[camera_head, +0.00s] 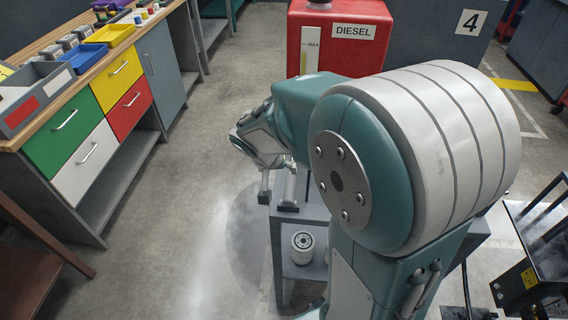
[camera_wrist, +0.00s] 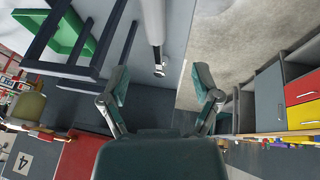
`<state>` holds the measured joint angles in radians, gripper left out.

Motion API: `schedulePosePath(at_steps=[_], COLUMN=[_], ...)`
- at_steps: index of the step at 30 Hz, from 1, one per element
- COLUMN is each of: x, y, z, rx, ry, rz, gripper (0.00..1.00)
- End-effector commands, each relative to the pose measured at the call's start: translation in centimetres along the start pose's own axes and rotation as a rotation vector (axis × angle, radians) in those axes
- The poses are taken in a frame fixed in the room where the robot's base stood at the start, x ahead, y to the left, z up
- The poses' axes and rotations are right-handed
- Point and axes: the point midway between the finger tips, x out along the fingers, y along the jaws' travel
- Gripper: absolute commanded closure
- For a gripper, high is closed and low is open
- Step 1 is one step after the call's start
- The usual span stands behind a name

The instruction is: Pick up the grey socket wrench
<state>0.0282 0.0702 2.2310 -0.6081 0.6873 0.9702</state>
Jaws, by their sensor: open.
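My gripper (camera_head: 277,202) hangs at the left end of a small grey table or stand (camera_head: 312,213), in front of the red diesel tank. In the wrist view my gripper (camera_wrist: 160,88) has its two fingers spread wide with nothing between them. A long pale metal bar with a small silver end (camera_wrist: 159,69) reaches down from the top of the wrist view over a grey surface, ahead of the gap between the fingers. It may be the grey socket wrench, but I cannot tell for sure. I cannot make out the wrench in the head view, where my arm hides much of the stand.
A white and black oil filter (camera_head: 302,248) stands low on the stand. The red diesel tank (camera_head: 340,40) is behind my arm. A workbench with coloured drawers (camera_head: 110,85) is at the left, with clear floor (camera_head: 200,180) between. A black metal frame (camera_head: 535,240) is at the right.

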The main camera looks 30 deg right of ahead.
Motion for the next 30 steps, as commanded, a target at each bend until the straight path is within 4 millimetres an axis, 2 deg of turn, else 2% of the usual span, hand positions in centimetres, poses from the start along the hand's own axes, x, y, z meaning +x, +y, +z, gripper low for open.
schedulePosePath(at_steps=[9, 16, 24, 30], x=[4.9, 6.8, 10.5, 11.1], y=[0.6, 0.6, 0.6, 0.6], z=[-0.2, -0.3, -0.5, -0.5], rx=[0.004, 0.003, 0.003, 0.004], ry=[-0.008, -0.008, -0.008, -0.005], rz=[0.0, -0.003, -0.002, -0.004], gripper=[0.19, 0.19, 0.19, 0.19])
